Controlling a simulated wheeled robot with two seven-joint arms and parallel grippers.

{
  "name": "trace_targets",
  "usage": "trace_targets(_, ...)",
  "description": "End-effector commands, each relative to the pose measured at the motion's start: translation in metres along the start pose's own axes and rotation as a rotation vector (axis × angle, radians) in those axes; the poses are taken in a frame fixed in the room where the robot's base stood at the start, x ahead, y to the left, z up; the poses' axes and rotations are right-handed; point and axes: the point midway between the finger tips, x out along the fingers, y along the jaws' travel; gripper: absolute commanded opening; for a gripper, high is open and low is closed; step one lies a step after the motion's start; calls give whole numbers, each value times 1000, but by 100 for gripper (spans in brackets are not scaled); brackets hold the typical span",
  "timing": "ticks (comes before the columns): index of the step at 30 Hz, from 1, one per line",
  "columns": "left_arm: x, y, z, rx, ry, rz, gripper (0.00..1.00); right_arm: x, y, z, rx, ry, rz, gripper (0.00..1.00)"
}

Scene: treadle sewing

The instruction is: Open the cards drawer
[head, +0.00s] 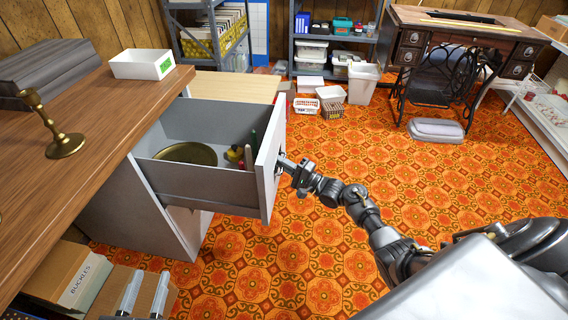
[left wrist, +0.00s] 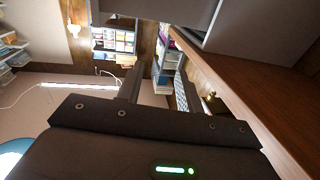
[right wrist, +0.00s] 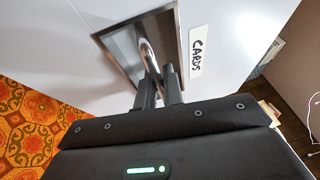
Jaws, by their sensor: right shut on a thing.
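The cards drawer (head: 200,183) is grey with a white front and is pulled well out of the cabinet under the wooden counter. A round brass-coloured dish (head: 186,153) and a few small coloured things (head: 236,154) lie in it. In the right wrist view its front bears a "CARDS" label (right wrist: 197,57) beside a recessed metal handle (right wrist: 148,57). My right gripper (head: 286,166) is at the drawer front, shut on the handle; its fingers also show in the right wrist view (right wrist: 160,92). My left gripper (head: 146,290) is low at the left, fingers apart and empty.
The wooden counter (head: 88,98) holds a brass candlestick (head: 56,128) and a white box (head: 142,64). A "BUCKLES" box (head: 82,284) sits low near my left gripper. Patterned floor (head: 290,250) is free before the drawer. A treadle sewing table (head: 462,30) stands at the back.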

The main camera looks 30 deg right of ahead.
Motion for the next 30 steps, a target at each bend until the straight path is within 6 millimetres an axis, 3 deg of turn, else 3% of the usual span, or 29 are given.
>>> trace_targets(2, 0, 0, 0, 0, 0, 0, 36, -1, 2, 3, 4, -5, 4, 0)
trace_targets(3, 0, 0, 0, 0, 0, 0, 36, -1, 2, 3, 4, -5, 4, 13)
trace_targets(5, 0, 0, 0, 0, 0, 0, 36, -1, 2, 2, 4, -4, 4, 18)
trace_targets(16, 0, -2, 3, -1, -30, -6, 36, -9, 0, 1, 1, -1, 3, 18)
trace_targets(30, -19, -29, 56, -19, -376, -89, 36, -94, 1, 2, 2, -2, 4, 18)
